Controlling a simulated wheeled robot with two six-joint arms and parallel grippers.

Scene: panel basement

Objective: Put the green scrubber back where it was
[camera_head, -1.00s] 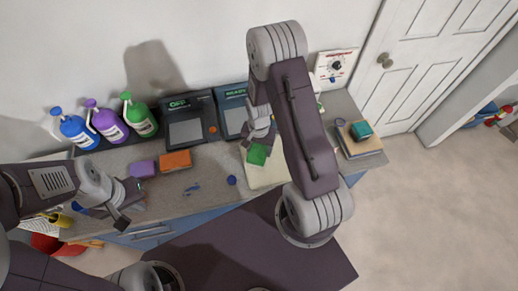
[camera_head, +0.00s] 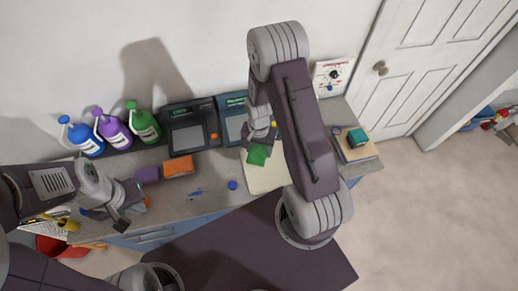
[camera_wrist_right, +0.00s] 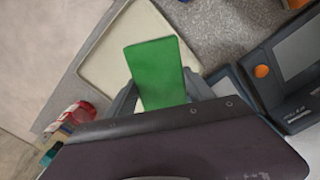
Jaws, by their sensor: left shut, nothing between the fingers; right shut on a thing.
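The green scrubber (camera_head: 257,154) is a flat green block held in my right gripper (camera_head: 260,142). It is over the upper part of a cream tray (camera_head: 268,182) on the counter. In the right wrist view the scrubber (camera_wrist_right: 157,65) sticks out from between the fingers, with the cream tray (camera_wrist_right: 108,60) behind it. I cannot tell whether it touches the tray. My left gripper (camera_head: 121,224) is shut and empty near the counter's front edge at the left. A purple block (camera_head: 148,175) and an orange block (camera_head: 179,168) lie side by side on the counter.
Blue (camera_head: 86,142), purple (camera_head: 116,132) and green (camera_head: 144,126) bottles stand at the back left. Two dark machines with screens (camera_head: 188,138) stand beside them. A blue ball (camera_head: 233,185) lies left of the tray. Books with a teal item (camera_head: 357,136) are at the right end.

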